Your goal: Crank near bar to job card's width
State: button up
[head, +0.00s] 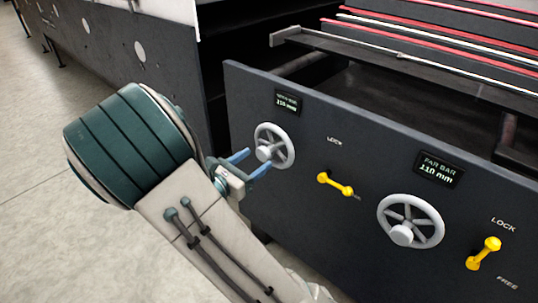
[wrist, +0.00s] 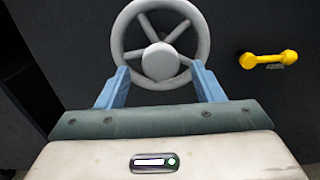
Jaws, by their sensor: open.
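The near-bar handwheel (head: 274,146), grey with spokes and a hub, is on the left of the dark front panel. It fills the top middle of the wrist view (wrist: 203,40). My gripper (head: 249,162) is in front of it, its blue fingers open and pointing at the wheel. In the wrist view the fingertips (wrist: 160,68) lie either side of the hub; contact is unclear. The near-bar display (head: 287,103) seems to read 210 mm, but is small. The near yellow lever (head: 336,184) lies roughly level below LOCK, its right end by a partly covered label. No job card shows.
The far-bar handwheel (head: 410,221) is farther right, under a display (head: 438,170) reading 110 mm. Its yellow lever (head: 483,253) stands tilted between LOCK and FREE. A rail (head: 380,52) and red and white strips run above the panel. Open floor (head: 40,140) lies left.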

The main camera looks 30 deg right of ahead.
aim_at(261, 156)
jog(key=b+x, duration=0.1)
jog(key=x, duration=0.5)
jog(key=shift+d, duration=0.15)
jog(key=shift+c, duration=0.3)
grip_shut()
